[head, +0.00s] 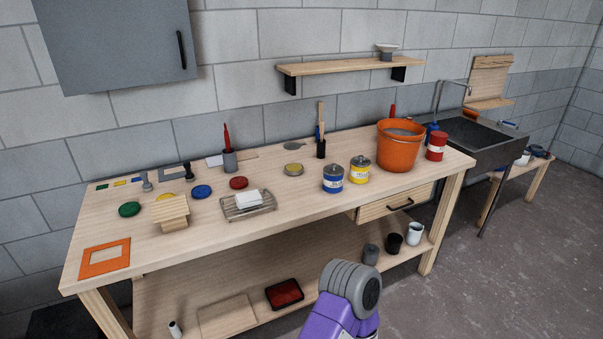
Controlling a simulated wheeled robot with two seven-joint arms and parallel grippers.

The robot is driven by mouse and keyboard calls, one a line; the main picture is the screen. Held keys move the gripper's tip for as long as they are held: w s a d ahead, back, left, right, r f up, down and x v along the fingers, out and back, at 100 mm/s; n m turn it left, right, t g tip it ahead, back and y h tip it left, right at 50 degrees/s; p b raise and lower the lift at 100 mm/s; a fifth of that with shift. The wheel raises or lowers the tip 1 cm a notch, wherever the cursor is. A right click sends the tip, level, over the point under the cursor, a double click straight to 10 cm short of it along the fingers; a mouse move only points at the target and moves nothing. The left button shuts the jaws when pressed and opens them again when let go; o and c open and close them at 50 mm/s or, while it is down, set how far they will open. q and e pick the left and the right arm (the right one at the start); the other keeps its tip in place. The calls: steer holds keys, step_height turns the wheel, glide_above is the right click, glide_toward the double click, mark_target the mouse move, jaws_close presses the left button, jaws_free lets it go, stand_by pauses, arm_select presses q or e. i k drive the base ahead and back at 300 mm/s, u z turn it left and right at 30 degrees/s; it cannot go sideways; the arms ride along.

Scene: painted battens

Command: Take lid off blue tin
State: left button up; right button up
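The blue tin (333,183) stands upright on the workbench (290,219), right of the bench's middle. A grey lid with a small knob sits on top of it. A yellow tin (359,174) with a similar grey lid stands close behind it to the right. Neither of my grippers is in view. Only a purple and grey arm link of mine shows at the bottom, in front of the bench, and nothing of mine touches the tin.
An orange bucket (399,152) and a red tin (436,147) stand right of the tins. A wire rack (251,211) with a white block lies to the left. The bench top in front of the blue tin is clear.

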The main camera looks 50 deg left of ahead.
mark_target(334, 170)
steer(key=u, duration=1.45)
